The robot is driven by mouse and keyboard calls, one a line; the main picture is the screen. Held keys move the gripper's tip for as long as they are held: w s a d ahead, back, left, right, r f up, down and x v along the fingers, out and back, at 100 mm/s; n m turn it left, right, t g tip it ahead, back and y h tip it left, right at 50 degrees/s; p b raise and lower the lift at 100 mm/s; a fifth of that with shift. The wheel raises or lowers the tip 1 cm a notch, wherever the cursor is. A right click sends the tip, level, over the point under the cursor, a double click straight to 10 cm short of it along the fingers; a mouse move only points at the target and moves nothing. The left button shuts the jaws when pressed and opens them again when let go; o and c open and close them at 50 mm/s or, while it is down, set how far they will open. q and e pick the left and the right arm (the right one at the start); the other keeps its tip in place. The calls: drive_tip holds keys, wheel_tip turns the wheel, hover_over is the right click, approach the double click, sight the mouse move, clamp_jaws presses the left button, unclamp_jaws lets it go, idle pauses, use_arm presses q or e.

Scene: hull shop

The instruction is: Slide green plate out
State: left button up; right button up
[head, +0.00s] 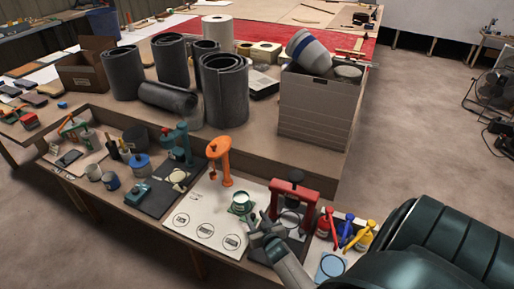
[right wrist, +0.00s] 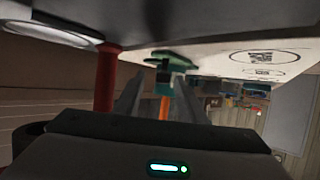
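A small green plate (head: 241,205) with a pale round top is on the white board, left of the red press (head: 293,190). In the right wrist view a green piece (right wrist: 172,57), which seems to be this plate, shows ahead of the fingertips. My right gripper (head: 262,229) is low over the board, in front of the plate and the press. Its two fingers (right wrist: 160,88) look apart with nothing clearly between them. I cannot tell whether a finger touches the plate. My left gripper is not in view.
An orange stand (head: 220,155) rises behind the plate. Red, blue and yellow bottles (head: 344,230) stand right of the press. A red post (right wrist: 107,78) is close beside the fingers in the right wrist view.

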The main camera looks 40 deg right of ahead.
drive_tip(key=shift+s+a, duration=0.1)
drive_tip(key=b+v, duration=0.2)
drive_tip(key=v, duration=1.5)
drive_tip(key=shift+s, duration=0.1)
